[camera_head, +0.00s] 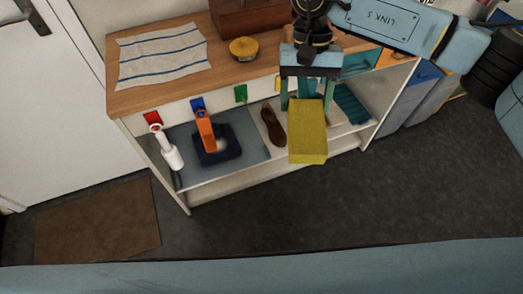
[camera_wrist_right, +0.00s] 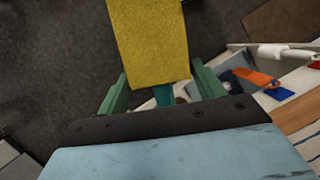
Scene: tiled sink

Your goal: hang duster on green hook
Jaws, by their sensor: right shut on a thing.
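My right gripper (camera_head: 305,97) points down in front of the shelf unit and is shut on the duster. The duster has a yellow block-shaped head (camera_head: 307,145) hanging below the fingers. In the right wrist view the yellow head (camera_wrist_right: 148,42) extends beyond the fingers, with a short teal handle (camera_wrist_right: 163,96) between them. The green hook (camera_head: 240,93) is on the white front edge of the wooden top, left of my gripper, with nothing seen hanging on it. The duster is apart from it. My left gripper is not in view.
A red hook (camera_head: 152,118) has a white tool (camera_head: 168,150) below it. A blue hook (camera_head: 197,103) has an orange-handled tool (camera_head: 206,130) below it. A yellow hook (camera_head: 277,83) is beside my gripper. A brown shoe (camera_head: 272,125) lies on the shelf.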

